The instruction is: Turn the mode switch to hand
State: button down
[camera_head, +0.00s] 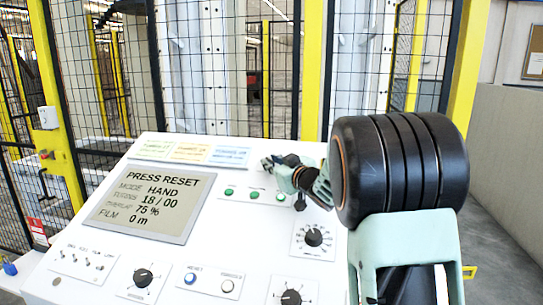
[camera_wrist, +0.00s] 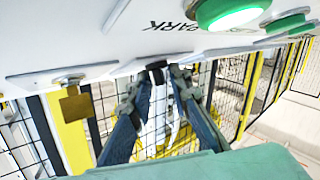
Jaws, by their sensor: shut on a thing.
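The control panel (camera_head: 110,225) is a white sloped desk. My gripper (camera_head: 272,164) is at the upper right of the panel, beside the row of green buttons. In the wrist view my gripper (camera_wrist: 157,78) has its two fingers closed in on a small dark piece standing out from the panel, which appears to be the mode switch (camera_wrist: 156,65). Its pointer and labels are too hidden to read. In the head view my gripper hides it.
Green buttons (camera_head: 229,190) sit left of my gripper; one (camera_wrist: 225,12) shows large in the wrist view near a PARK label. Dials (camera_head: 314,236), toggle switches (camera_head: 87,259) and the blue button (camera_head: 190,278) lie lower. Mesh fencing stands behind.

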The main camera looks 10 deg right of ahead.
jog(key=shift+n+y+p, duration=0.4)
jog(key=shift+p, duration=0.1)
jog(key=c, duration=2.1)
grip_release()
jog(key=v, duration=1.2)
jog(key=shift+r, duration=0.15)
